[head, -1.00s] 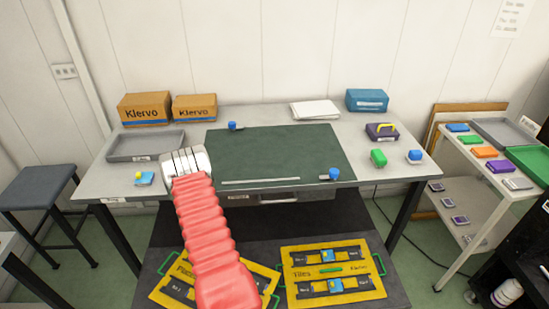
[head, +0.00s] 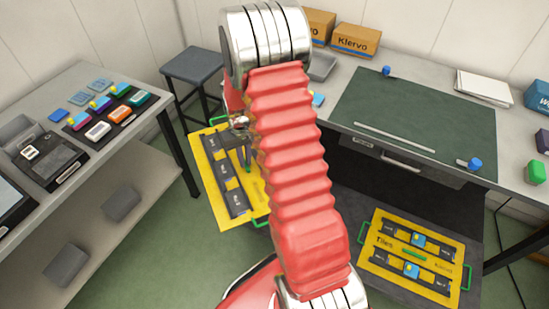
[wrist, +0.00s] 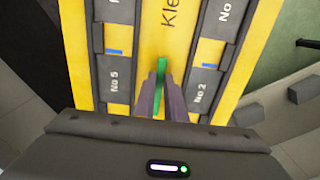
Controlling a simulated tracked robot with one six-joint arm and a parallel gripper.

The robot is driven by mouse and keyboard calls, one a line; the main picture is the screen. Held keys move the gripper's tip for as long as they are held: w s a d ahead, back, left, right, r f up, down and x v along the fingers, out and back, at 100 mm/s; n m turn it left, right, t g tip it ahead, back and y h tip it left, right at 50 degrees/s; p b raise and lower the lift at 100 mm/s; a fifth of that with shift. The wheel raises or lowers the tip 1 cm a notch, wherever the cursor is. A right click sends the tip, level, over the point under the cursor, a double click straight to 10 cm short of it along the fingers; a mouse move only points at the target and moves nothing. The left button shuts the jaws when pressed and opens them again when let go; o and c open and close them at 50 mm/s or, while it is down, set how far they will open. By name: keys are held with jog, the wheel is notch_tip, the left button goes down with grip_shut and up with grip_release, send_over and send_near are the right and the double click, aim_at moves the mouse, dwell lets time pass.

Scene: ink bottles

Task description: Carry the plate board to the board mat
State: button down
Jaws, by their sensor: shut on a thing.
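The plate board (head: 208,165) is a yellow board with dark strips, left of my arm in the head view and partly behind it. It fills much of the wrist view (wrist: 75,35). My gripper (wrist: 161,98) is shut on the green handle (wrist: 161,75) in the middle of the board. In the head view my gripper (head: 246,150) is partly hidden by my red-sleeved arm. The board hangs clear beside the work table. A dark green mat (head: 410,115) lies on that table; I cannot read a label naming it the board mat.
A second yellow board marked Tiles (head: 414,255) lies on the low dark surface (head: 365,215). A side table (head: 75,90) with small coloured items stands at left, with a stool (head: 195,65) behind. A white ruler (head: 394,137) and blue-capped bottles (head: 475,164) rest on or near the mat.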

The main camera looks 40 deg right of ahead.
jog(key=w+a+r+n, duration=0.1)
jog(key=w+a+r, duration=0.1)
jog(key=a+r, duration=0.6)
jog(key=w+a+r+n, duration=0.1)
jog(key=w+a+r, duration=0.2)
jog(key=a+r, duration=0.4)
jog(key=shift+a+r+n, duration=0.4)
jog(key=shift+a, duration=0.8)
jog(key=shift+d, duration=0.75)
jog(key=shift+s, duration=0.2)
